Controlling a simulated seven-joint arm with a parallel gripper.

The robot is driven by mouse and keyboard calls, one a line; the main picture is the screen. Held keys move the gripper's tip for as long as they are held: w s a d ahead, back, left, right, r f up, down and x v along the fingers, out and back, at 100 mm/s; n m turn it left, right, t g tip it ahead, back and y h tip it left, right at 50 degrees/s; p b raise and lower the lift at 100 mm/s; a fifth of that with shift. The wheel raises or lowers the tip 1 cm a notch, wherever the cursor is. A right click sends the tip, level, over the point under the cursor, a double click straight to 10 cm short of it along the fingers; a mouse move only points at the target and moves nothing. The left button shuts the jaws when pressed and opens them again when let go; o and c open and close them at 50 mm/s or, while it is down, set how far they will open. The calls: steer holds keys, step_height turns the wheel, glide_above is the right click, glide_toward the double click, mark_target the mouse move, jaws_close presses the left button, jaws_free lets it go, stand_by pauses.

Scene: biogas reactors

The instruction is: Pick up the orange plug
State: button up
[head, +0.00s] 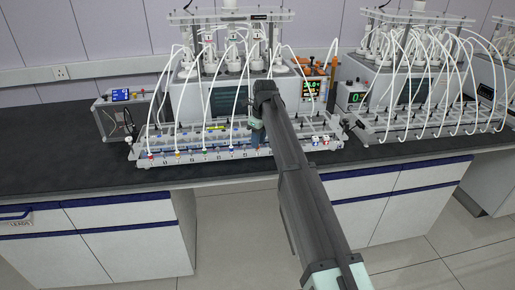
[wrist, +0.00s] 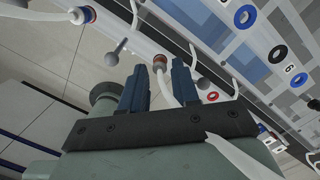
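My gripper (wrist: 158,78) points at the front rail of the reactor rack in the wrist view. Its two dark blue fingers stand apart. An orange-brown plug (wrist: 159,62) on a white tube shows in the gap between the fingertips; I cannot tell whether either finger touches it. A second plug with an orange-red ring (wrist: 82,15) is at the upper left, apart from the fingers. In the head view my gripper (head: 257,138) is over the front rail of the left rack (head: 210,155), and my arm hides part of that rail.
Metal ball-ended rods (wrist: 117,50) and white tubes lie close to the fingers. A red-ringed port (wrist: 212,96) is right of them. In the head view another rack (head: 430,130) stands to the right. The black bench top (head: 60,150) is clear on the left.

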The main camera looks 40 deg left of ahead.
step_height(320, 180, down, 2)
steer(key=shift+a, duration=0.1)
steer(key=shift+c, duration=0.3)
jaws_close()
steer(key=shift+r, duration=0.2)
step_height(320, 180, up, 10)
stand_by(0.4)
steer(key=shift+r, duration=1.35)
stand_by(0.6)
